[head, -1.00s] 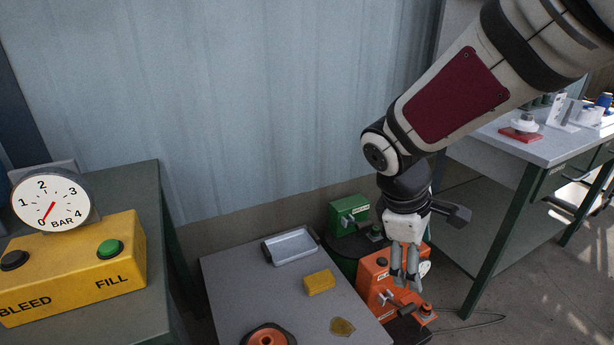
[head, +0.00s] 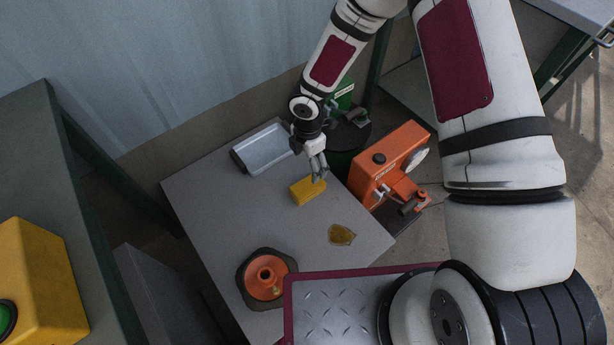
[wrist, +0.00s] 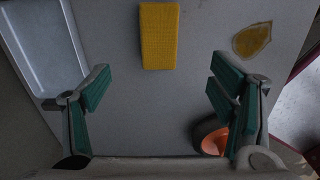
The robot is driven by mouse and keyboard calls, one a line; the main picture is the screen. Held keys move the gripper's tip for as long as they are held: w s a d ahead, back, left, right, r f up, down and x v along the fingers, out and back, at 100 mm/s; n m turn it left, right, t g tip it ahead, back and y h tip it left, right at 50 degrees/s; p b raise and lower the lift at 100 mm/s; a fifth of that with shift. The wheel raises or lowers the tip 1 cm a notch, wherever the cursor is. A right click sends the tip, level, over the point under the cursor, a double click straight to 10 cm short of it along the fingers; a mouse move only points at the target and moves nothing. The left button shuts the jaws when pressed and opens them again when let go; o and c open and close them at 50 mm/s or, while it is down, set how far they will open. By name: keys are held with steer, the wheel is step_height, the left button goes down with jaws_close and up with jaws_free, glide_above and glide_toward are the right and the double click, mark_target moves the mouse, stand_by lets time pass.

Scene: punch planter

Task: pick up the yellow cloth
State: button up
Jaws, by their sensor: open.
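The yellow cloth (head: 303,193) is a thick, block-like rectangle lying on the grey table top in the head view. In the wrist view the cloth (wrist: 159,36) lies at the top centre, beyond my fingertips and roughly midway between their lines. My gripper (head: 318,176) hangs over the table close to the cloth's right end in the head view. In the wrist view its two green-padded fingers are wide apart with nothing between them. The gap in height between fingers and cloth is hard to judge.
A metal tray (head: 266,150) lies at the table's back left. A flat mustard-brown patch (head: 342,235) is right of the cloth. An orange round part on a dark base (head: 264,277) stands in front. An orange machine (head: 390,160) stands beyond the right edge.

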mark_target(307, 185)
step_height(307, 185, down, 14)
steer(key=b, duration=0.5)
steer(key=shift+a, duration=0.1)
steer(key=shift+r, duration=0.1)
steer(key=c, duration=1.3)
